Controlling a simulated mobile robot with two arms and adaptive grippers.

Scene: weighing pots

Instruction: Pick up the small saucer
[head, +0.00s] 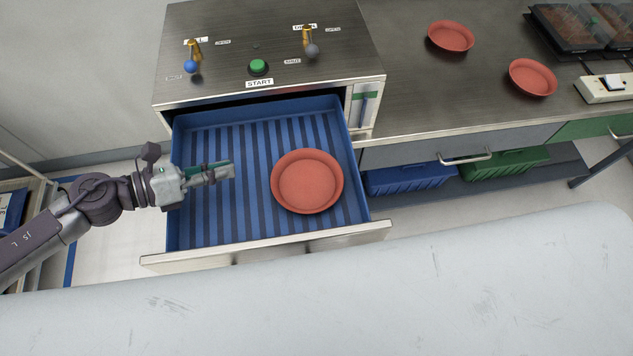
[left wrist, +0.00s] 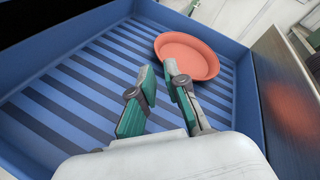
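A round terracotta-coloured saucer (head: 307,181) lies in the open blue drawer (head: 245,114), right of its middle. It also shows in the left wrist view (left wrist: 188,57), beyond the fingertips. Two more terracotta saucers stand on the counter, one at the back (head: 451,36) and one further right (head: 532,77); both look smaller than the drawer one in the head view. My left gripper (head: 231,171) reaches into the drawer from the left, apart from the saucer. In the left wrist view my left gripper (left wrist: 157,72) has a gap between its fingertips and holds nothing. My right gripper is out of view.
Above the drawer stands a cabinet top with a green START button (head: 258,66) and two knobbed levers. A power strip (head: 605,88) and dark trays (head: 575,32) are at the right. The drawer floor is otherwise clear; its walls and front (head: 270,245) stand up around it.

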